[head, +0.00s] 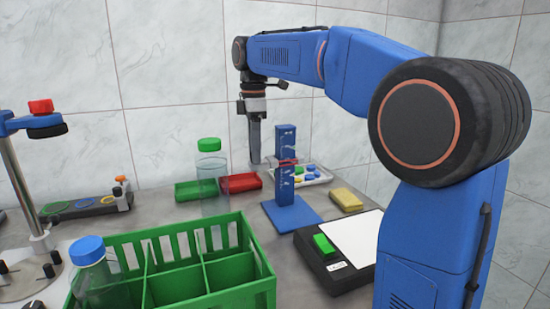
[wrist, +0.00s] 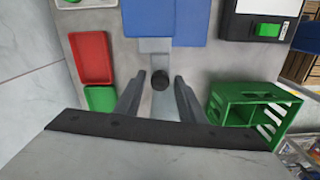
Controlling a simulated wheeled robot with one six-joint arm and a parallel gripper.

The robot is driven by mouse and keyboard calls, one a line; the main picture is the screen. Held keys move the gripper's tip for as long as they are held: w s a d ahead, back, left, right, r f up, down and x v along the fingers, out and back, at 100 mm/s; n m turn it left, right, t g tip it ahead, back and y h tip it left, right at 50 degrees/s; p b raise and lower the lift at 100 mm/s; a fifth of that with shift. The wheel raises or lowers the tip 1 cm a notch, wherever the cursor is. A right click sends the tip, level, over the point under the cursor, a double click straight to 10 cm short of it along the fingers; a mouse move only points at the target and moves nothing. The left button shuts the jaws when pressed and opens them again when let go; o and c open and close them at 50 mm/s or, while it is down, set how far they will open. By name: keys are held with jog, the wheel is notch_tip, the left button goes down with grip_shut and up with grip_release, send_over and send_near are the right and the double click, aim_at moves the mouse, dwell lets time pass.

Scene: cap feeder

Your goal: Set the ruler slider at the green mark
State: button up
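The ruler is a blue upright post (head: 286,145) with pale markings on a blue base plate (head: 291,213). A slider (head: 284,162) with red and grey parts sits partway up it, a short handle pointing left. My gripper (head: 254,160) points down just left of the post, fingertips near slider height. In the wrist view my gripper (wrist: 160,80) is open, with a dark round knob (wrist: 160,79) on a grey bar between its fingers; a gap shows on both sides. The ruler's blue also shows at the top (wrist: 148,18). I cannot make out a green mark.
A green crate (head: 262,285) stands in front, and a green-capped bottle (head: 211,165) is left of the gripper. Red (head: 240,183) and green (head: 192,190) trays lie behind. A scale (head: 330,275) and yellow block (head: 346,199) are to the right.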

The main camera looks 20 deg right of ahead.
jog(key=shift+c, duration=0.2)
jog(key=c, duration=0.8)
jog(key=shift+r, duration=2.15)
jog(key=o, duration=0.8)
jog(key=shift+o, duration=0.2)
jog(key=shift+r, duration=0.1)
notch_tip(320, 180, up, 8)
